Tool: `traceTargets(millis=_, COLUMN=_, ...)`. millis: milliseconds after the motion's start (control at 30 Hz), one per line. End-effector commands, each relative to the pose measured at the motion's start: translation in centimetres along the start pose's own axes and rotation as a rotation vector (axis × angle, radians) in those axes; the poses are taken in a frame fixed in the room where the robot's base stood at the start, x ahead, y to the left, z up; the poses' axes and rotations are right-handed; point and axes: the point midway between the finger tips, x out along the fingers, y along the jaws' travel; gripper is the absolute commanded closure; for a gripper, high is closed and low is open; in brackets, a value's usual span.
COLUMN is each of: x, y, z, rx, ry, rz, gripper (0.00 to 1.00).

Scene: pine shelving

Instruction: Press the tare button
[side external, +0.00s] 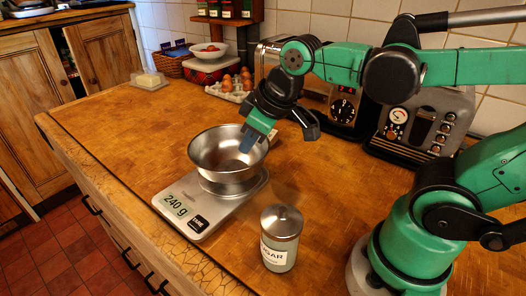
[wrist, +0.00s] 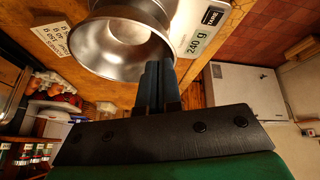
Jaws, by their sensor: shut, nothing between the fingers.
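The kitchen scale (side external: 205,210) lies near the counter's front edge, and its display reads 240 g. The dark tare button (side external: 198,223) is at the scale's front corner, beside the display; it also shows in the wrist view (wrist: 212,17). A steel bowl (side external: 228,158) stands on the scale and looks empty in the wrist view (wrist: 122,42). My gripper (side external: 247,143) is shut and empty. Its fingers point down at the bowl's rim, on the side away from the button. I cannot tell whether they touch the rim.
A lidded sugar jar (side external: 280,240) stands right of the scale. Behind are an egg tray (side external: 234,86), a black-fronted appliance (side external: 345,108) and a toaster (side external: 425,125). A butter dish (side external: 148,80) sits at the far left. The counter left of the bowl is clear.

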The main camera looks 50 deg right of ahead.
Motion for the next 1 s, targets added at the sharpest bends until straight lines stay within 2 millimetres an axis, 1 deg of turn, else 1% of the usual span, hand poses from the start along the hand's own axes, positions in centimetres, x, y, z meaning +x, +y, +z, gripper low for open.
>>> traceTargets(millis=33, x=-0.1, y=-0.5, z=-1.1, rx=-0.106, ry=-0.037, rz=-0.025, gripper=1.0)
traceTargets(millis=200, x=0.1, y=-2.6, z=-4.1, rx=-0.507, ry=-0.167, rz=-0.131, gripper=1.0)
traceTargets(millis=400, x=0.9, y=-5.3, z=-6.6, rx=-0.922, ry=-0.276, rz=-0.276, gripper=1.0)
traceTargets(millis=500, x=1.3, y=-6.3, z=-7.3, rx=-1.069, ry=-0.309, rz=-0.336, gripper=1.0)
traceTargets(millis=600, x=1.6, y=-7.1, z=-7.7, rx=-1.165, ry=-0.328, rz=-0.378, gripper=1.0)
traceTargets(millis=700, x=1.7, y=-7.4, z=-7.9, rx=-1.214, ry=-0.337, rz=-0.401, gripper=1.0)
traceTargets(millis=1000, x=1.8, y=-7.5, z=-8.0, rx=-1.229, ry=-0.34, rz=-0.408, gripper=1.0)
